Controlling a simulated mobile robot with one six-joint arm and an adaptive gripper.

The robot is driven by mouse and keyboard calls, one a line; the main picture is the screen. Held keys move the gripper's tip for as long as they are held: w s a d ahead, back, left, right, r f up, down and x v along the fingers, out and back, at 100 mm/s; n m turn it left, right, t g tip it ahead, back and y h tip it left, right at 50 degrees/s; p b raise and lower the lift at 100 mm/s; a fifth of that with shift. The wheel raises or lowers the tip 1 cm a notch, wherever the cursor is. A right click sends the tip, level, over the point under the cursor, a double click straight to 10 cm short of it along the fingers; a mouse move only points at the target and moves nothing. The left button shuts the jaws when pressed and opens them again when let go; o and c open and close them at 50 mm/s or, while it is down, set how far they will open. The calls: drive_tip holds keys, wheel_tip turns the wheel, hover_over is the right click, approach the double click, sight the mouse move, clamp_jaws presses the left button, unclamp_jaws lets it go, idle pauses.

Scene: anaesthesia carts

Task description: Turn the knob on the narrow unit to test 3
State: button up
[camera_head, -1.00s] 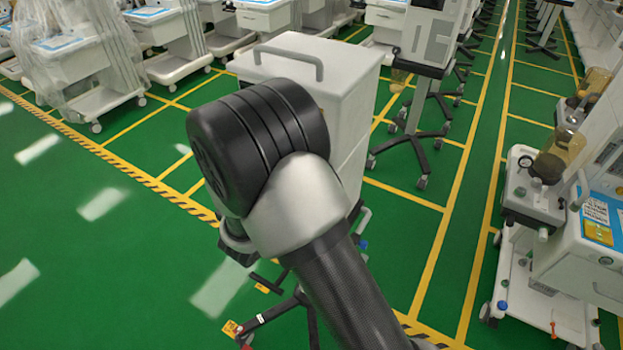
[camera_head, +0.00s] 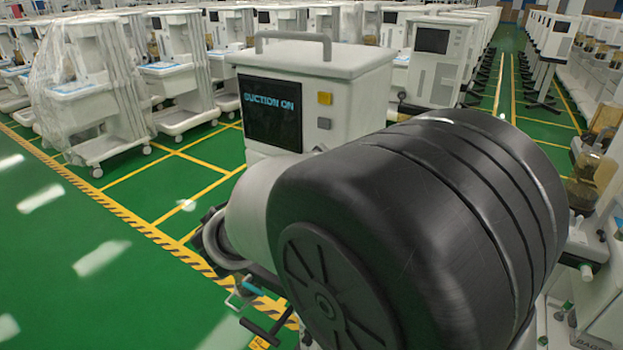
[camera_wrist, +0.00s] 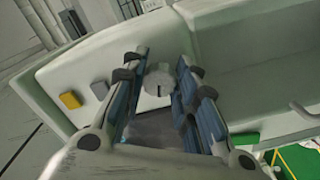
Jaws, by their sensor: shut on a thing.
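The narrow unit (camera_head: 357,95) is a white cabinet with a grey top handle, in the middle of the head view. Its dark screen (camera_head: 272,112) reads "SUCTION ON". A yellow button (camera_head: 325,98) and a grey button (camera_head: 323,123) sit beside the screen. The round grey knob (camera_wrist: 159,79) is on a pale panel in the wrist view, with a dark notch at its lower edge. My gripper (camera_wrist: 160,72) has one finger on each side of the knob and is shut on it. No setting marks are readable. My arm hides the knob and gripper in the head view.
The yellow button (camera_wrist: 70,100) and grey button (camera_wrist: 99,89) are left of my fingers in the wrist view. Rows of white carts (camera_head: 85,90) stand behind. More equipment lines the right side. Green floor (camera_head: 60,260) is clear at the left.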

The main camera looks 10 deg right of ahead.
drive_tip(key=shift+m, duration=1)
drive_tip(key=o, duration=1.1)
drive_tip(key=v, duration=1.2)
